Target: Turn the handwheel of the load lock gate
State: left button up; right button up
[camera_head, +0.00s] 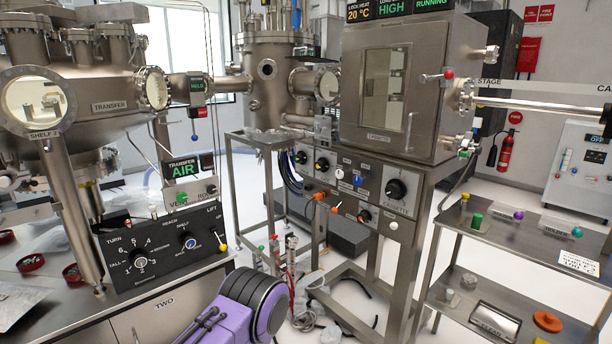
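The steel load lock chamber (425,60) stands right of centre on a steel frame, with a window (384,90) in its front door. Between it and the steel column chamber (277,95) is a flanged port (328,85). A small plate-like part (323,128) hangs below that port. I cannot clearly make out a handwheel at the gate. A purple and dark arm link of mine shows at the bottom centre, well below the chamber. Neither gripper is in view.
A control panel (350,172) with black knobs is under the chamber. A steel cart (505,235) stands at the right, with an orange disc (547,321) on its lower shelf. The transfer chamber (105,88) and bench (195,275) fill the left. Cables and hoses lie on the floor between.

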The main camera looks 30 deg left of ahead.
aim_at(323, 166)
jog(key=u, duration=0.65)
jog(key=i, duration=0.5)
jog(key=u, duration=0.85)
jog(key=i, duration=1.45)
jog(key=z, duration=0.95)
